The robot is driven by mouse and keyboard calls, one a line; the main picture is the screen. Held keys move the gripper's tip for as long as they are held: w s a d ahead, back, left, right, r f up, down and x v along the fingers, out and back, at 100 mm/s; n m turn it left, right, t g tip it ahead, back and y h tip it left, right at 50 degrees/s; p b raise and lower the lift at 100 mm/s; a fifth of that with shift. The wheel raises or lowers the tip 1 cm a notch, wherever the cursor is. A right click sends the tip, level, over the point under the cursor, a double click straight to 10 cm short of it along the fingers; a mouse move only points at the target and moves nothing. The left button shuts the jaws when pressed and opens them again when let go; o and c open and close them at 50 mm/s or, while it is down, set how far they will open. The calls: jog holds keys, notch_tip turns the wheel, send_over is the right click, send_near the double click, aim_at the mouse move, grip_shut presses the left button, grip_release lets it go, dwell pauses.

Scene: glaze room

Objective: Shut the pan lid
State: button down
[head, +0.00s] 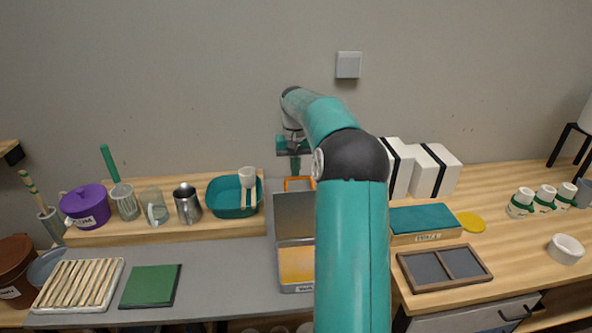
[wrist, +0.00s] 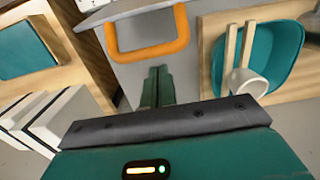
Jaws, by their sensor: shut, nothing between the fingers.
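The pan (head: 297,287) is a grey box with an orange inside and a label on its front, partly hidden by my arm. Its grey lid (head: 293,216) stands raised at the back, so the pan is open. An orange loop handle (head: 291,184) sits at the lid's top edge. In the wrist view the handle (wrist: 152,52) and the lid's edge (wrist: 130,12) show just ahead of the fingertips. My gripper (head: 294,167) is above and behind the handle. In the wrist view my gripper (wrist: 156,72) is shut and empty, apart from the handle.
A teal basin (head: 226,200) with a white cup stands left of the lid. White boxes with black bands (head: 432,172) and a teal-topped box (head: 424,220) stand to the right. A green board (head: 150,286) and a slatted tray (head: 76,284) lie on the grey counter (head: 215,270).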

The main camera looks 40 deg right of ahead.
jog(key=shift+s+a+r, duration=0.15)
jog(key=shift+s+a, duration=0.15)
jog(key=shift+s, duration=0.15)
jog(key=shift+s+a+r, duration=0.1)
jog(key=shift+r, duration=0.05)
